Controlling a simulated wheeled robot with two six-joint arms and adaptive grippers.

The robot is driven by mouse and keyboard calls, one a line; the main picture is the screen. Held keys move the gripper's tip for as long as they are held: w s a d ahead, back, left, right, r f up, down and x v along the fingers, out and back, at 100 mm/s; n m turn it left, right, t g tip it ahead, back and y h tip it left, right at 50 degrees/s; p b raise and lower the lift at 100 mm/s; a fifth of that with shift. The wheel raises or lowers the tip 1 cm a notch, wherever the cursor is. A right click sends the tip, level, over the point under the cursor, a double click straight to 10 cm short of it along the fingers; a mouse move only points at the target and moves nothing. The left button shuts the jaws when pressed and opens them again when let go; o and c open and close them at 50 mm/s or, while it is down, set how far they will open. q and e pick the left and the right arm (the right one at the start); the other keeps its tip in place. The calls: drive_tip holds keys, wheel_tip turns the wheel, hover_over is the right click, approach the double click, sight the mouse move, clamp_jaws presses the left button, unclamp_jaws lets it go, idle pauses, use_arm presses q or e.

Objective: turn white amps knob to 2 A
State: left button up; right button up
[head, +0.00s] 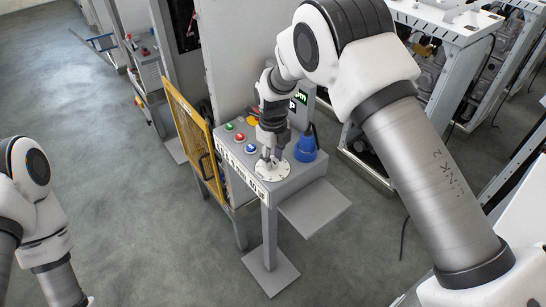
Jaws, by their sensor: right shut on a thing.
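A round white dial plate (283,174) with dark marks lies on the top of the grey control stand. My right gripper (269,160) points down over the dial and is shut on the white amps knob at its middle. The fingers hide most of the knob, and I cannot read where it points. My left arm shows at the left edge, but its gripper is out of the picture.
Green, red and blue buttons (250,149) sit left of the gripper on the grey panel. A blue connector (306,147) stands just right of the dial. A small display (301,97) is behind.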

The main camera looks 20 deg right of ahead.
drive_tip(key=o, duration=1.1)
drive_tip(key=shift+o, duration=0.2)
drive_tip(key=shift+r, duration=0.1)
wheel_tip(320, 180, up, 12)
drive_tip(key=shift+w+f, duration=0.1)
drive_tip(key=shift+f, duration=0.1)
